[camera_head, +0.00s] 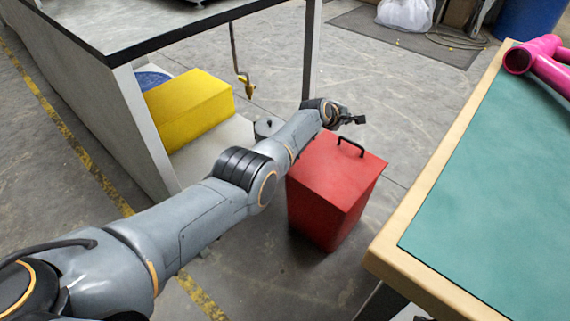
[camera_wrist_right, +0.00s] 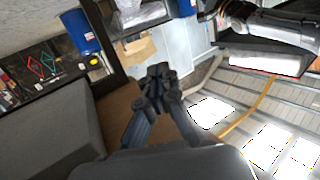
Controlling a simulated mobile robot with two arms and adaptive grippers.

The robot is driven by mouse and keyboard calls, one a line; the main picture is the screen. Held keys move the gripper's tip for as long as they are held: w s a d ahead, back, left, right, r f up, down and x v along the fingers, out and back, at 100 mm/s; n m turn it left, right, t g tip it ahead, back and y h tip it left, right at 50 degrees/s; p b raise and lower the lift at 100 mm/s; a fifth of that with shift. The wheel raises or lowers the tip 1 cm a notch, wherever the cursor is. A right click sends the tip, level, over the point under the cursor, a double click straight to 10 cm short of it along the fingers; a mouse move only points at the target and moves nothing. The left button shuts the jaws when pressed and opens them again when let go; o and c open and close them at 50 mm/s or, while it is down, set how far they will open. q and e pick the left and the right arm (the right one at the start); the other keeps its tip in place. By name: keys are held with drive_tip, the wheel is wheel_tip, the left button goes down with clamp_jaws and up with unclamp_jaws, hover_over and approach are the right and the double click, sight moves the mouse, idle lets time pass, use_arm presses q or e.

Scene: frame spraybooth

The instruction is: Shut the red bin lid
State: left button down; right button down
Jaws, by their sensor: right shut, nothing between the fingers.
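The red bin (camera_head: 325,208) stands on the concrete floor. Its red lid (camera_head: 335,172) lies flat on top of the bin, with a black handle (camera_head: 350,148) upright near its far edge. My left arm reaches in from the lower left, and my left gripper (camera_head: 352,119) hangs just beyond the lid's far edge. Its fingers are too small to tell open from shut, and I cannot tell whether it touches the bin. My right gripper (camera_wrist_right: 158,76) shows in the right wrist view, shut and empty, away from the bin.
A green-topped table (camera_head: 490,190) with a wooden edge stands right of the bin, bearing a pink frame (camera_head: 548,66). A dark-edged bench (camera_head: 130,40) is at the left, with a yellow box (camera_head: 190,108) under it.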

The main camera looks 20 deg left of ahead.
drive_tip(key=shift+w+a+r+t+y+b, duration=0.1)
drive_tip(key=shift+a+r+t+y+b, duration=0.1)
drive_tip(key=shift+r+t, duration=0.55)
drive_tip(key=shift+a+r+t+y+b, duration=0.15)
drive_tip(key=shift+r+t, duration=0.25)
drive_tip(key=shift+r, duration=0.75)
drive_tip(key=shift+w+a+r+t+y+b, duration=0.1)
drive_tip(key=shift+a+r+t+y, duration=0.15)
drive_tip(key=shift+r+t, duration=0.5)
drive_tip(key=shift+r+g, duration=0.15)
drive_tip(key=shift+g, duration=0.15)
